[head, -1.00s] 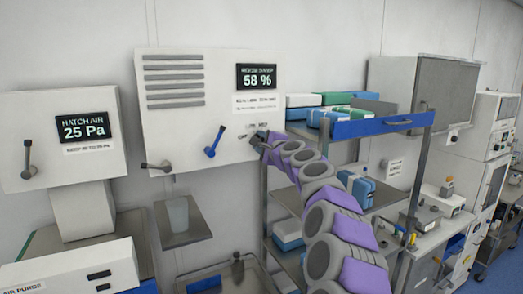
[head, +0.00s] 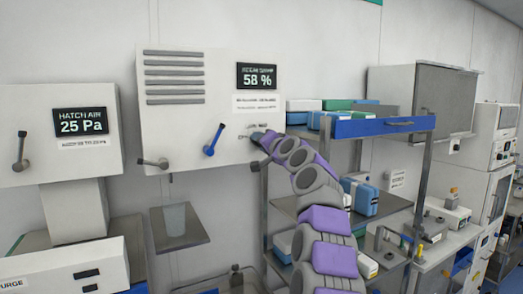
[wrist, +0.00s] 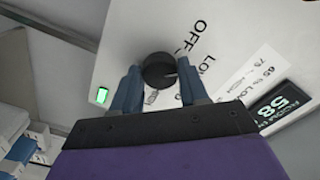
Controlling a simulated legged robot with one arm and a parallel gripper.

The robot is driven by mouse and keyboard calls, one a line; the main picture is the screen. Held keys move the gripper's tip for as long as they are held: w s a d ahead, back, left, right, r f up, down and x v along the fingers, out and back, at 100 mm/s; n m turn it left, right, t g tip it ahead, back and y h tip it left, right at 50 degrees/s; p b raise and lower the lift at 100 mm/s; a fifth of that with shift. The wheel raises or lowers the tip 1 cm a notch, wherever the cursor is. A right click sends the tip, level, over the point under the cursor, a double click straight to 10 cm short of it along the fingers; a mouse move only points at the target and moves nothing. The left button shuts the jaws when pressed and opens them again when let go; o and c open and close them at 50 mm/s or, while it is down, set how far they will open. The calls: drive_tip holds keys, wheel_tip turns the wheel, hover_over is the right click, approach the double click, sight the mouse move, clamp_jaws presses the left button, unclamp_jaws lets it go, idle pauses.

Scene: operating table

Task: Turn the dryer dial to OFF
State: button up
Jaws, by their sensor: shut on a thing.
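The dryer dial is a dark round knob (wrist: 158,70) on the white dryer panel (wrist: 232,28) in the wrist view. Printed words, among them OFF and LOW, lie around it. My gripper (wrist: 158,82) has its two blue-grey fingers on either side of the knob, shut on it. A pale line shows on the knob's right side; which word it points to is hard to tell. In the head view the dryer box (head: 212,65) hangs on the wall with a 58 % display (head: 257,76). My gripper (head: 258,136) is at its lower right, and my wrist hides the dial there.
A shelf rack (head: 372,127) with boxes stands close on the right. A small shelf with a cup (head: 175,218) is below.

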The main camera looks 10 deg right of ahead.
drive_tip(key=shift+a+f+n, duration=0.1)
drive_tip(key=shift+f+n, duration=0.05)
drive_tip(key=shift+n, duration=1.65)
drive_tip(key=shift+f+n, duration=0.1)
drive_tip(key=shift+n, duration=1.7)
drive_tip(key=o, duration=0.7)
drive_tip(key=shift+c, duration=0.2)
drive_tip(key=o, duration=0.4)
drive_tip(key=shift+w+a, duration=0.15)
drive_tip(key=shift+c, duration=0.2)
drive_tip(key=shift+r, duration=0.1)
drive_tip(key=shift+d, duration=0.2)
